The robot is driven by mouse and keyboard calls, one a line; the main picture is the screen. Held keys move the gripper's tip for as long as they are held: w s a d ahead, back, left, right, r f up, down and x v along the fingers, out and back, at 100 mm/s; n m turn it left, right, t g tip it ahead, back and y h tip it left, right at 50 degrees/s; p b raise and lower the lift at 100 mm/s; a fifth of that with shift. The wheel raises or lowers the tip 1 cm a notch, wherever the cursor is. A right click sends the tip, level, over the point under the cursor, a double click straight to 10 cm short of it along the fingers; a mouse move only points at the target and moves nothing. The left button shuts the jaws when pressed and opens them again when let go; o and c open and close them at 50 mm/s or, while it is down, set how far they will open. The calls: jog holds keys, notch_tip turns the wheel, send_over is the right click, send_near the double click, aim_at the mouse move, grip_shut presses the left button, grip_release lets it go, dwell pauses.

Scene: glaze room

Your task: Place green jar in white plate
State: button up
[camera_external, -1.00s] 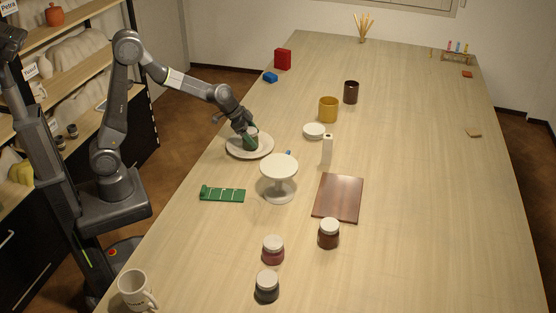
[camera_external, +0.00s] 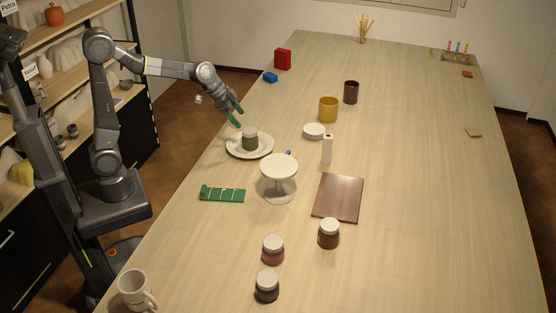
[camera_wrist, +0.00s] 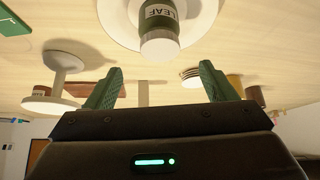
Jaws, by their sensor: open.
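The green jar (camera_external: 250,140) with a white lid stands upright on the white plate (camera_external: 235,152) near the table's left edge. In the wrist view the jar (camera_wrist: 160,22) shows a "LEAF" label, with the plate (camera_wrist: 118,18) around it. My gripper (camera_external: 238,115) is above and slightly left of the jar, apart from it. Its two green fingers are spread with nothing between them; they also show in the wrist view (camera_wrist: 160,88).
A white cake stand (camera_external: 279,168) is right of and in front of the plate. The table's right side is mostly clear.

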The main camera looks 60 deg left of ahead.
jog(key=shift+v, duration=0.95)
